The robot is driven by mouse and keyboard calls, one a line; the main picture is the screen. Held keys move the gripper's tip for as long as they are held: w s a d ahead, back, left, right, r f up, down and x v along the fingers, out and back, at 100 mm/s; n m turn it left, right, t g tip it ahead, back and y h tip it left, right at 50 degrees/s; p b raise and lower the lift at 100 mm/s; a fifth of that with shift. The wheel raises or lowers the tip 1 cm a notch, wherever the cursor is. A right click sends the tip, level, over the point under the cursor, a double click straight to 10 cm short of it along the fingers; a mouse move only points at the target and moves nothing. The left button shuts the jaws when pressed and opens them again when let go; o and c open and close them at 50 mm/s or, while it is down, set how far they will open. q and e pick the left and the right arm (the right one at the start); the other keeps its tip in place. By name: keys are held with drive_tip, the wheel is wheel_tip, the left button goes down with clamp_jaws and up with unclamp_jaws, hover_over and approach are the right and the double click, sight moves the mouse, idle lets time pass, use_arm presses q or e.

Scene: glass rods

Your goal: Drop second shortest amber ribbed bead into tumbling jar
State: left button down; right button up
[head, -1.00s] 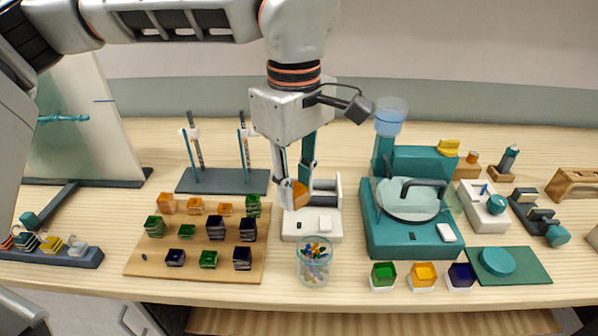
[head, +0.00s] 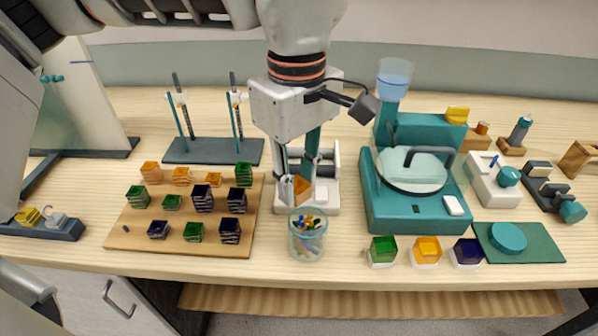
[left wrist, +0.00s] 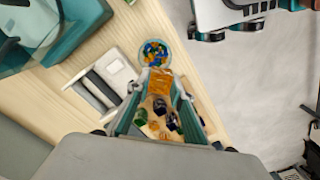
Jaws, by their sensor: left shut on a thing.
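My left gripper (head: 297,189) is shut on an amber ribbed bead (head: 302,188) and holds it in the air, behind the tumbling jar as the head view shows it. The bead also shows between the fingers in the left wrist view (left wrist: 160,81). The clear tumbling jar (head: 308,243) stands near the table's front edge, with several small coloured pieces inside. The jar also shows in the left wrist view (left wrist: 155,52), just beyond the held bead. Three more amber beads, including a tall one (head: 151,173), stand on the wooden board. My right gripper is not in view.
The wooden board (head: 121,236) at left also carries several green and dark purple beads. A white scale-like device (head: 318,199) stands behind the jar. A teal machine (head: 412,213) stands to its right, with sample cubes on white bases in front.

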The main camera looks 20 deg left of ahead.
use_arm(q)
drive_tip(key=c, duration=1.7)
unclamp_jaws()
wheel_tip(320, 180, up, 12)
drive_tip(key=shift+s, duration=0.1)
